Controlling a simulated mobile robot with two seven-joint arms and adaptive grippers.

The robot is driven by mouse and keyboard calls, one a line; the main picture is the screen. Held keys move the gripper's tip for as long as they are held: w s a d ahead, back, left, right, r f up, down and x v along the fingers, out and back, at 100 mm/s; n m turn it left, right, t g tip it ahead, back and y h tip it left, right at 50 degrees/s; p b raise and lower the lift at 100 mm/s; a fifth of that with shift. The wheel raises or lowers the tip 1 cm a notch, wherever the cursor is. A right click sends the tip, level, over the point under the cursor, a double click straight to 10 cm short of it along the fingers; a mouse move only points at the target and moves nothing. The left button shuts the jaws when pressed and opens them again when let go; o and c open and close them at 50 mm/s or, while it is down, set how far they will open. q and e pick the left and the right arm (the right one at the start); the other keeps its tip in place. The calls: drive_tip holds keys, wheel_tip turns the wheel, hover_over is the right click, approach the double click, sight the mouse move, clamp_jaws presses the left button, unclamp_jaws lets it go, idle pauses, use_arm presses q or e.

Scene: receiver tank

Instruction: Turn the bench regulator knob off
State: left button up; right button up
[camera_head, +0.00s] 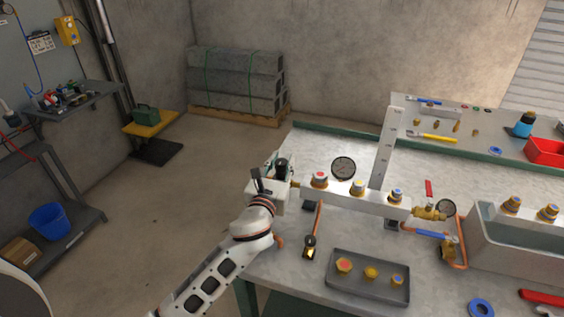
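A pale manifold bar (350,198) with several brass fittings with coloured tops stands near the bench's left edge. A round dark-faced gauge (343,167) rises behind the bar. My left gripper (270,176) is at the bar's left end, over the bench's left edge. Dark parts show around its tip, and I cannot make out which are fingers and which may be a knob. Whether it touches anything there is unclear. No knob is clearly identifiable as the regulator's. My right gripper is out of view.
The bench (285,262) carries a grey tray (375,298) with several brass fittings, and a grey tank (510,245) at right. An upright pale plate (387,148) stands behind the bar. A red bin (546,151) is at the far right. The floor left of the bench is clear.

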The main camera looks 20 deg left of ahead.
use_arm(q)
drive_tip(key=shift+y, duration=0.3)
drive_tip(key=shift+n+y+b, duration=0.3)
drive_tip(key=shift+n+y, duration=0.5)
drive_tip(key=shift+y, duration=0.2)
drive_tip(key=o, duration=1.1)
drive_tip(key=s, duration=0.4)
drive_tip(key=s+d, duration=0.1)
drive_tip(key=s, duration=0.3)
drive_tip(key=s+d, duration=0.1)
drive_tip(key=s, duration=0.3)
drive_tip(key=shift+w, duration=0.1)
drive_tip(key=shift+f, duration=0.1)
